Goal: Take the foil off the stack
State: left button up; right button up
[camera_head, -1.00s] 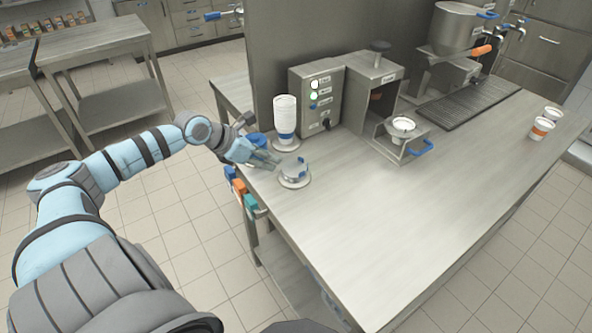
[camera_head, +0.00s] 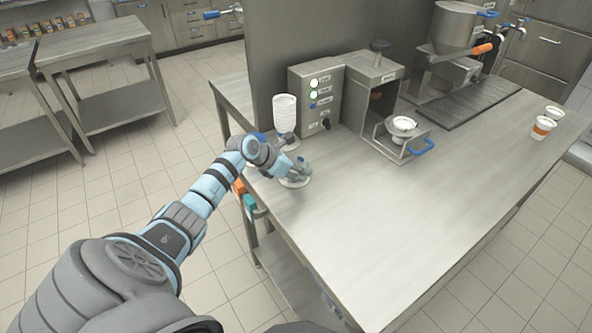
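The foil stack stands on a round pale base (camera_head: 296,183) near the left end of the steel table. My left gripper (camera_head: 299,172) is right over this stack and covers most of it. The fingers are small here and overlap the stack, so I cannot tell whether they are open or shut, or whether they touch the foil. My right gripper is not in view.
A tall stack of white cups (camera_head: 285,113) stands just behind my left gripper. The grey control box (camera_head: 318,98) and sealing machine with its cup holder (camera_head: 403,124) are behind to the right. Two cups (camera_head: 542,128) stand far right. The table's front middle is clear.

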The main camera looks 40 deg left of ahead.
pick_arm(q)
grip_shut()
jog(key=shift+r, duration=0.1)
notch_tip(320, 180, up, 20)
jog(key=p, duration=0.1)
